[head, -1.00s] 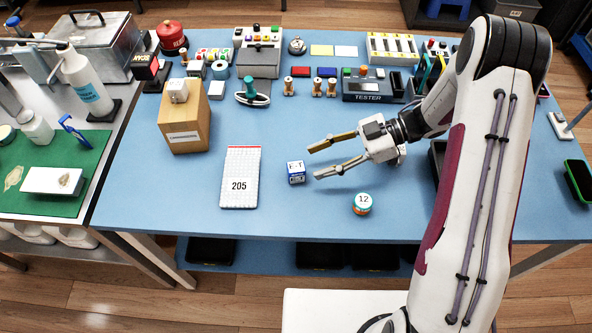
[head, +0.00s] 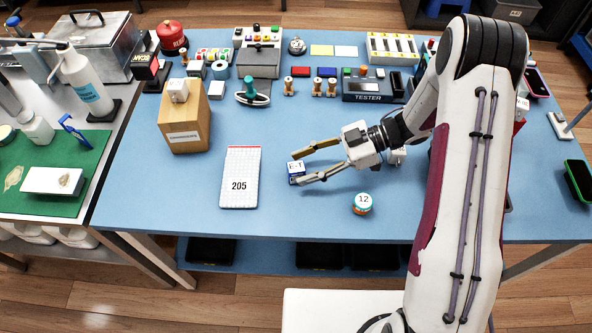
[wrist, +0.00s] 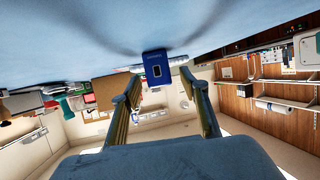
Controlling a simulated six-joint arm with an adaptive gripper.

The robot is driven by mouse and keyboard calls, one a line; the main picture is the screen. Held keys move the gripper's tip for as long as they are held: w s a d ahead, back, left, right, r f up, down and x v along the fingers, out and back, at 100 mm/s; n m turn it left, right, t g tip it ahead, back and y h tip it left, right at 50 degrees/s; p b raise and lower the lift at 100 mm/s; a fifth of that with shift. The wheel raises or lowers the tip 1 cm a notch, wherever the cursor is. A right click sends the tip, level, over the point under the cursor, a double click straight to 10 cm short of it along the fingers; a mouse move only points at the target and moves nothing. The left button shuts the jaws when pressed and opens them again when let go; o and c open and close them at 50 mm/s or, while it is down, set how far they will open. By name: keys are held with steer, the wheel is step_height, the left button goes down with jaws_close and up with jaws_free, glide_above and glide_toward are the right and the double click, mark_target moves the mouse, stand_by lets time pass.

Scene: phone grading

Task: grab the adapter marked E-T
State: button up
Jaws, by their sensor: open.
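The adapter marked E-T (head: 295,168) is a small blue and white block on the blue table, right of the white pad marked 205. In the wrist view the blue adapter (wrist: 156,66) shows ahead, between and beyond the two fingertips. My gripper (head: 296,168) is low over the table with its fingers pointing left. Its fingers are open, with the tips close by the adapter, one on the far side and one on the near side. I cannot tell whether either finger touches it. The open fingers also show in the wrist view (wrist: 160,75).
The pad marked 205 (head: 240,190) lies left of the adapter. A small round tin marked 12 (head: 362,203) stands near the front, right of my gripper. A wooden block (head: 184,130) stands at the back left. A tester box (head: 372,90) and other items line the back.

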steer(key=c, duration=1.1)
steer(key=shift+r, duration=5)
